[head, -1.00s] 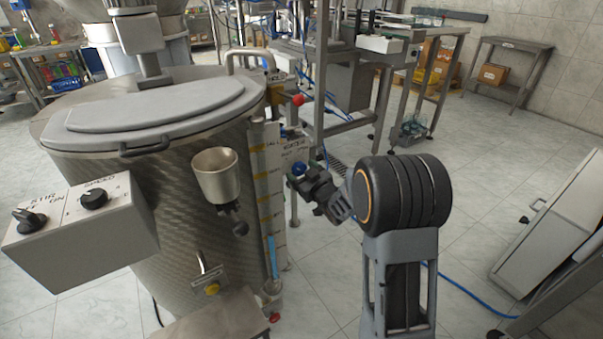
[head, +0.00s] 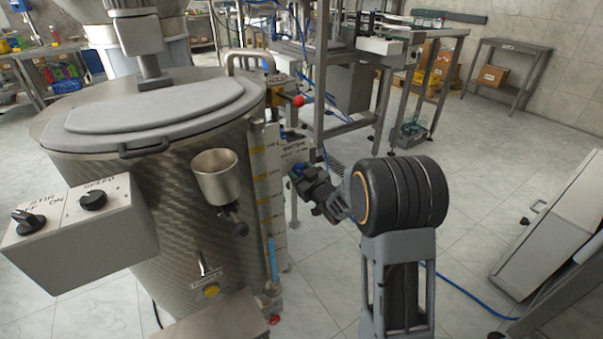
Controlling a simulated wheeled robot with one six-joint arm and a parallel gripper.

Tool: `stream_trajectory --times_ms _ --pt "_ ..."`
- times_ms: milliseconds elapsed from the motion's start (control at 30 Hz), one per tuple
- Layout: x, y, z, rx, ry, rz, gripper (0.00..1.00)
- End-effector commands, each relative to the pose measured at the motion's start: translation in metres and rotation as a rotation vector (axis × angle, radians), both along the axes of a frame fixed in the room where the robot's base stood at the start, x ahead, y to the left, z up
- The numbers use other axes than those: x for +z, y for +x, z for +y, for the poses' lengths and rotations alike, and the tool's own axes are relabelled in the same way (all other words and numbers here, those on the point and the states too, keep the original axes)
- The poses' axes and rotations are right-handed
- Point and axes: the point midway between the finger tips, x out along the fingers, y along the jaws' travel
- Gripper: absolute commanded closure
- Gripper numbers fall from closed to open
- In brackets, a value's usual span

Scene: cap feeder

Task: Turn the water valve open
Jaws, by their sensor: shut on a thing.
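The water valve's blue handle (head: 296,170) shows to the right of the big steel tank (head: 200,215), below a lettered white plate (head: 294,150). My gripper (head: 303,178) reaches in from the right and is shut on the blue handle. The dark fingers hide most of the handle and the valve body, so its exact angle is hard to read. A sight tube with yellow marks (head: 262,190) stands on the tank's side, left of the gripper, with blue in its lower part.
A control box (head: 80,225) with two black knobs stands at the front left. A steel funnel cup (head: 217,178) sticks out from the tank. A red knob (head: 298,101) is above the valve. Steel frames stand behind; the tiled floor (head: 480,200) at right is mostly clear.

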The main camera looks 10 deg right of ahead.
Motion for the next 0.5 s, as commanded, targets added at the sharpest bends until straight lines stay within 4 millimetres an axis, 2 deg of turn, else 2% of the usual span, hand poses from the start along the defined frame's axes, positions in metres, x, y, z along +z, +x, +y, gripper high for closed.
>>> stream_trajectory --times_ms 267,500 --pt "0.0004 0.0000 0.0001 0.000 0.045 0.015 0.73" --pt "0.0008 -0.0001 0.0007 0.000 0.198 0.065 0.73"
